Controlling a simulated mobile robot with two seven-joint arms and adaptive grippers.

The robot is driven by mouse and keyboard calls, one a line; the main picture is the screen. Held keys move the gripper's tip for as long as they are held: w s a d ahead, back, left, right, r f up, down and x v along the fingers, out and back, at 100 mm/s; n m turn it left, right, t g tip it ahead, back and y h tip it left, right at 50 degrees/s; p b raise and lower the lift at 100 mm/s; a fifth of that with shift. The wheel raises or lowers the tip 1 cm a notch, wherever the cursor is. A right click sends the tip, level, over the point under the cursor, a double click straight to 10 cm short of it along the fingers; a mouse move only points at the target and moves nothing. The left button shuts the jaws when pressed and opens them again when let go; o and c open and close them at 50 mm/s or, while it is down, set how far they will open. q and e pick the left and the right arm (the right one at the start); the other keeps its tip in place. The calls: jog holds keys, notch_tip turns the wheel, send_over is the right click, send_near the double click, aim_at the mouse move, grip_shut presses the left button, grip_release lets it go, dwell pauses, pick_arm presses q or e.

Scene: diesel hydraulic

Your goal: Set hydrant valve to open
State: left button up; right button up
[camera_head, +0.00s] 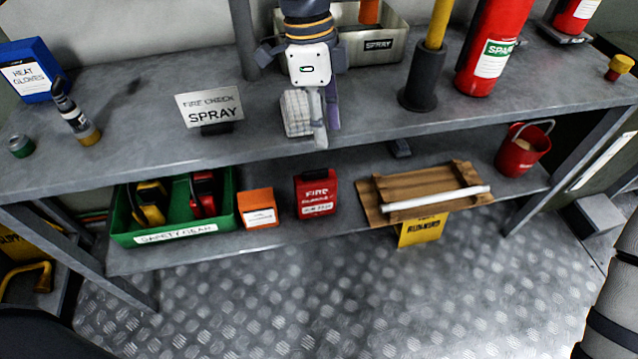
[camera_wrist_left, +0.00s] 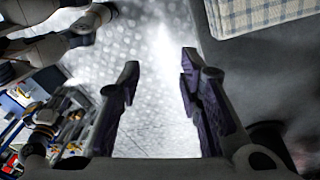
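I cannot make out a hydrant valve for certain in either view. My left gripper (camera_head: 323,118) is at the top middle of the head view, over the front part of the grey bench, beside a checked cloth (camera_head: 296,114). In the left wrist view my left gripper (camera_wrist_left: 160,72) has its two dark fingers apart with nothing between them. The cloth (camera_wrist_left: 255,14) shows at the top right there, outside the fingers. My right gripper is not in view.
The grey bench (camera_head: 150,145) carries a spray sign (camera_head: 210,107), a metal tray (camera_head: 385,47), a black holder (camera_head: 427,80), a red extinguisher (camera_head: 488,68) and a small yellow-topped item (camera_head: 619,67). A shelf below holds a green crate (camera_head: 125,220), boxes and a red bucket (camera_head: 521,155).

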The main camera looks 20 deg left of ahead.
pick_arm(q)
jog(key=s+d+f+n, duration=0.1)
jog(key=s+f+n, duration=0.2)
jog(key=f, duration=0.7)
jog(key=shift+s+h, duration=0.3)
jog(key=shift+s, duration=0.85)
jog(key=shift+d, duration=0.1)
